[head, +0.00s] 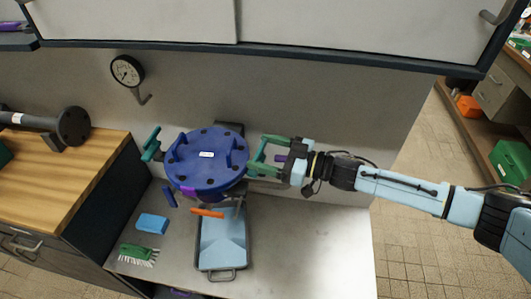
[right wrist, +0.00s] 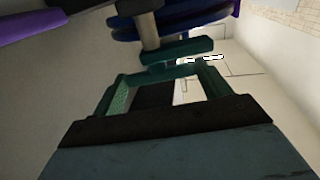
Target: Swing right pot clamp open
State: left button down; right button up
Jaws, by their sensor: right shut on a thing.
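The pot (head: 207,160) has a round dark blue lid with bolts, raised ribs and a white label, and stands at the back of the grey bench. A green clamp (head: 151,144) sticks out on its left side. My right gripper (head: 257,156) reaches in from the right to the pot's right edge, its green fingers shut on the right clamp. In the right wrist view, the green clamp bar (right wrist: 178,48) lies at the fingertips, beside the blue pot rim (right wrist: 172,20). The fingers partly hide the clamp in the head view. My left gripper is not in view.
A grey tray (head: 224,266) with a blue inside stands in front of the pot, an orange-handled tool (head: 207,212) at its back. A blue block (head: 152,223) and a green brush (head: 138,253) lie to the left. The bench's right side is clear. A cabinet (head: 300,25) hangs above.

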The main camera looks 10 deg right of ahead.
jog(key=shift+w+n+g+y+b, duration=0.15)
jog(key=shift+n+g+y+b, duration=0.25)
jog(key=shift+n+g+y, duration=0.55)
jog(key=shift+g+h, duration=0.25)
jog(key=shift+g, duration=0.2)
jog(key=o, duration=1)
jog(key=shift+d, duration=0.1)
jog(key=b+v, duration=0.1)
jog(key=v, duration=1.2)
jog(key=shift+d, duration=0.2)
